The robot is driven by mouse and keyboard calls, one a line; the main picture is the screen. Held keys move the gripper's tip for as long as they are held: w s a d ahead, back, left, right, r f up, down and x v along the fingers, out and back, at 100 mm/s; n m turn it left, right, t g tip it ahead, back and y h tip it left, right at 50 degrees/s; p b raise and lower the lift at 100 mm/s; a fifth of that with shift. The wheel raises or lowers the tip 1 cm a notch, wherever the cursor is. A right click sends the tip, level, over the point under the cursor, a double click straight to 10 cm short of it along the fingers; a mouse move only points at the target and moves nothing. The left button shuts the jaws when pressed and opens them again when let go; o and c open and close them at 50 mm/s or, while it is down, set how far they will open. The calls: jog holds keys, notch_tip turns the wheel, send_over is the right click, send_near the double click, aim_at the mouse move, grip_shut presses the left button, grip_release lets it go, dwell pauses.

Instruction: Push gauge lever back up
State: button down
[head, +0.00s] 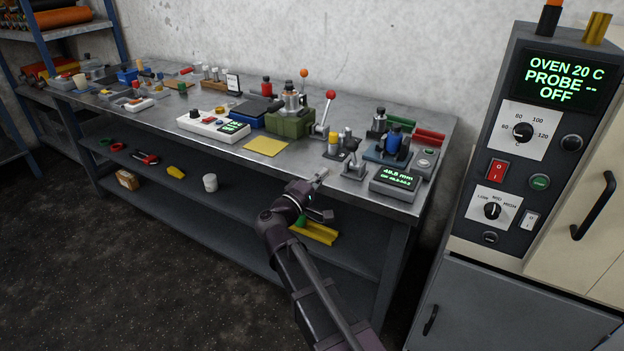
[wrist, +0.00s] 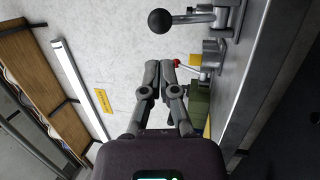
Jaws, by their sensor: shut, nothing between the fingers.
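The gauge (head: 355,188) is a small grey metal stand near the bench's front edge, beside a box with a green readout (head: 396,181) that appears to show 49.8 mm. In the wrist view, a lever with a black ball knob (wrist: 162,21) sticks out leftward from its metal mount (wrist: 225,18). In that turned picture the bench lies on the right, so the knob end is the higher end. My gripper (head: 322,174) is shut and empty, just left of the gauge. In the wrist view its fingertips (wrist: 160,66) are apart from the knob.
A red-knobbed lever (head: 330,95), a green block fixture (head: 290,122) and a yellow-topped cylinder (head: 334,143) stand behind my gripper. A yellow sheet (head: 266,146) lies flat to the left. A blue fixture (head: 393,140) stands behind the readout. The oven panel (head: 520,130) is at right.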

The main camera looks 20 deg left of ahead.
aim_at(348, 150)
jog(key=p+x, duration=0.1)
jog(key=x, duration=0.8)
jog(key=shift+p, duration=0.4)
